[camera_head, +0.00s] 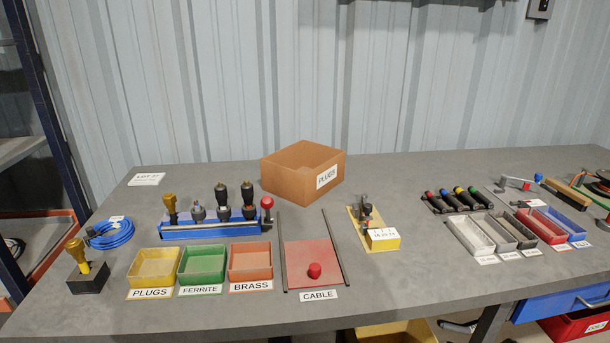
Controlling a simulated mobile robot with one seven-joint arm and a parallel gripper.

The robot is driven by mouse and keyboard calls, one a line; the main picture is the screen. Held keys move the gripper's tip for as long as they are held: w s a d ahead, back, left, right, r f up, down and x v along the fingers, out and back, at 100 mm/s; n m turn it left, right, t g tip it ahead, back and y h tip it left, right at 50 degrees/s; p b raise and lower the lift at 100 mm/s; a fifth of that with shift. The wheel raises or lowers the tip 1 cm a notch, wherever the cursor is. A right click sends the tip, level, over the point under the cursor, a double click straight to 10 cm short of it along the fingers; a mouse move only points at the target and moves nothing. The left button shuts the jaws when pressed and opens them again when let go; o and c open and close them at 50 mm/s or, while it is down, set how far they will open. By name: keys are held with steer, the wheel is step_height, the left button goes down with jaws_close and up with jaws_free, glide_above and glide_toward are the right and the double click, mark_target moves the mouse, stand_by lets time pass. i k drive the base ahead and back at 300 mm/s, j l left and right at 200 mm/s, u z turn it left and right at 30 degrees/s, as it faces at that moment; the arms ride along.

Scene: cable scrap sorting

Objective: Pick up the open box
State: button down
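My gripper is not in view, and nothing is touching the box from above.
In front of the box lie a blue tool rack (210,225), a red plate (313,262) between dark rails, and a yellow fixture (373,228). Yellow (154,282), green (202,277) and orange (250,274) trays stand front left.

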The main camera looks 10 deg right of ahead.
mark_target(304, 170)
steer(key=l, duration=1.4)
steer(key=i, duration=0.95)
